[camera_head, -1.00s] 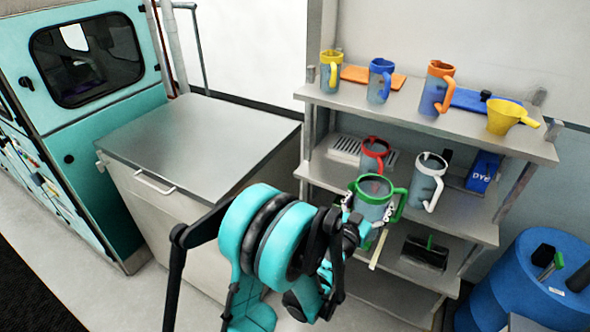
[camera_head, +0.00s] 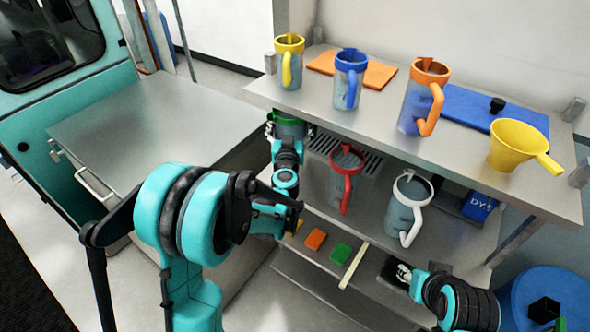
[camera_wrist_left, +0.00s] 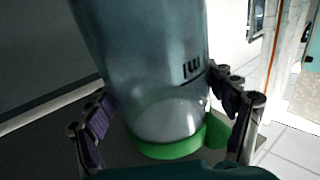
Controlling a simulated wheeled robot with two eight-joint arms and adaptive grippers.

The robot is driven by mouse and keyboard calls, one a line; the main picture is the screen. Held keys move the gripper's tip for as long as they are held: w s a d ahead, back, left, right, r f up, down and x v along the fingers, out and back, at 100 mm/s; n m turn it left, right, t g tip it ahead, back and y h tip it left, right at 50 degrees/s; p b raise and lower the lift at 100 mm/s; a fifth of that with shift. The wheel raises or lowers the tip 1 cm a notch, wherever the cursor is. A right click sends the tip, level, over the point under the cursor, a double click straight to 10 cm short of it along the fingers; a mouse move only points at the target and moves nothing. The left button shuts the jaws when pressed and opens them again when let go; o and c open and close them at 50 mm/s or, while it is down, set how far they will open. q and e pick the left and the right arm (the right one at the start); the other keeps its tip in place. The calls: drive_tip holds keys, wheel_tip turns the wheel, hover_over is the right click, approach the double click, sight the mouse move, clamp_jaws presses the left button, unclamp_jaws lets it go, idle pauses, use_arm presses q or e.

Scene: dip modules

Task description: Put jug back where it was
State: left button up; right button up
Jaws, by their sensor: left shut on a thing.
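My left gripper (camera_head: 290,134) is shut on the green-rimmed jug (camera_head: 289,121) at the left end of the shelf unit. The jug is just below the top shelf's front edge, and most of it is hidden. In the left wrist view the clear jug (camera_wrist_left: 155,75) fills the middle, its green rim low in the picture, between the two fingers of my left gripper (camera_wrist_left: 170,125). I cannot tell whether it touches a shelf. My right gripper (camera_head: 404,275) is low at the right, by the lower shelf; its opening is unclear.
A red jug (camera_head: 346,180) and a white jug (camera_head: 408,208) stand on the middle shelf. The top shelf (camera_head: 385,130) holds yellow, blue and orange jugs and a yellow funnel (camera_head: 515,144). A steel counter (camera_head: 150,125) is at left, a blue barrel (camera_head: 550,295) at lower right.

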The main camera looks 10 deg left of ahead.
use_arm(q)
drive_tip(key=shift+y, duration=0.3)
drive_tip(key=f, duration=0.1)
drive_tip(key=f+b, duration=0.1)
drive_tip(key=f, duration=0.1)
drive_tip(key=f+b, duration=0.1)
drive_tip(key=shift+w+a+f, duration=0.1)
drive_tip(key=shift+w+f, duration=0.3)
drive_tip(key=shift+f+b, duration=0.3)
drive_tip(key=shift+f, duration=0.4)
wheel_tip(320, 180, down, 2)
drive_tip(key=shift+f+b, duration=0.15)
drive_tip(key=shift+b, duration=0.35)
drive_tip(key=shift+f, duration=0.35)
drive_tip(key=shift+f, duration=0.1)
drive_tip(key=o, duration=1.3)
drive_tip(key=shift+o, duration=0.3)
